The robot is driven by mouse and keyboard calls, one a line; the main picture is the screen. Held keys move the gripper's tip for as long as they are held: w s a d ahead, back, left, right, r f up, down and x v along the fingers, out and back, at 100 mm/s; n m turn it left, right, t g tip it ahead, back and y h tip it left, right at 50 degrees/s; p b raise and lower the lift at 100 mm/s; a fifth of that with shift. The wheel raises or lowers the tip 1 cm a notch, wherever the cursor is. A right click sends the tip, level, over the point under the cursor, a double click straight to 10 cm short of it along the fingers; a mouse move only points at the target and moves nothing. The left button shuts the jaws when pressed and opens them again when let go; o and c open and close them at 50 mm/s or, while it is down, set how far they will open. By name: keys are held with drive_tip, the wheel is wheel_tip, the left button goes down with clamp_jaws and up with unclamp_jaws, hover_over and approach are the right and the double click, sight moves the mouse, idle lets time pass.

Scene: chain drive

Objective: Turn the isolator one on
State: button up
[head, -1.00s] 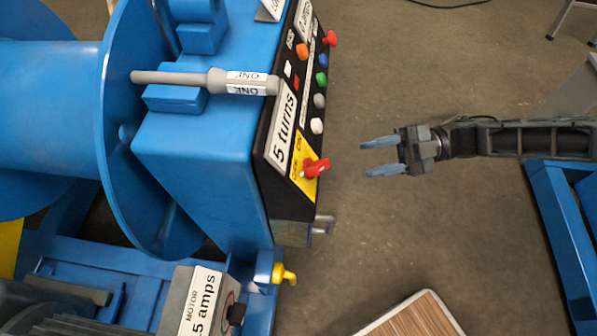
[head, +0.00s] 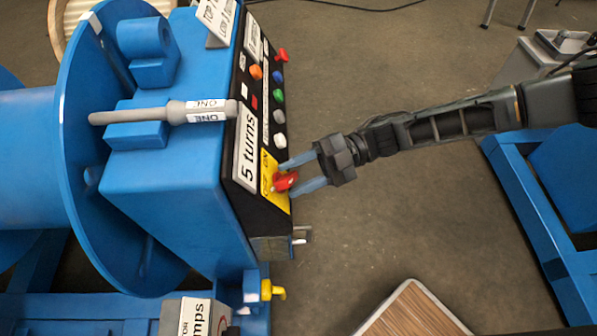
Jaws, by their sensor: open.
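The isolator is a red rotary handle (head: 285,181) on a yellow plate (head: 267,172) marked OFF and ON. It sits at the lower end of the black control panel (head: 262,196) on the blue machine. My gripper (head: 300,174) is open at the panel. Its two blue fingers lie on either side of the red handle, one above and one below it in the picture. I cannot tell whether the fingers touch the handle. A grey tool labelled ONE (head: 170,113) lies on a blue block of the machine.
Orange, blue, green, grey and white buttons (head: 278,117) line the panel above the isolator, with a red knob (head: 281,56) at the top. A yellow lever (head: 272,291) sticks out below. A wooden-topped table (head: 415,310) stands at the bottom. The floor between is clear.

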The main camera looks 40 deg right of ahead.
drive_tip(key=shift+c, duration=0.3)
clamp_jaws()
drive_tip(key=shift+m, duration=0.3)
drive_tip(key=m+t, duration=0.2)
drive_tip(key=m, duration=0.1)
drive_tip(key=m+t+p, duration=0.1)
drive_tip(key=m+t, duration=0.1)
drive_tip(key=m, duration=0.1)
drive_tip(key=shift+s, duration=0.2)
drive_tip(key=m+t+h+p, duration=0.1)
drive_tip(key=m+t, duration=0.1)
drive_tip(key=m, duration=0.1)
drive_tip(key=m+t+h+p, duration=0.1)
drive_tip(key=m+t, duration=0.1)
drive_tip(key=m, duration=0.1)
drive_tip(key=shift+s+a+m+p, duration=0.1)
drive_tip(key=shift+s+m+p, duration=0.05)
drive_tip(key=shift+m+p, duration=0.2)
drive_tip(key=m+t+h+p, duration=0.1)
drive_tip(key=m+h, duration=0.1)
drive_tip(key=m, duration=0.2)
drive_tip(key=m+t+h+p, duration=0.2)
drive_tip(key=m, duration=0.2)
drive_tip(key=shift+s+a+r, duration=0.1)
drive_tip(key=shift+s+a, duration=0.05)
drive_tip(key=shift+m+t+h+p, duration=0.4)
drive_tip(key=shift+m+h+p, duration=0.9)
drive_tip(key=shift+m, duration=0.55)
drive_tip(key=shift+s+a+m, duration=0.1)
drive_tip(key=shift+m, duration=0.2)
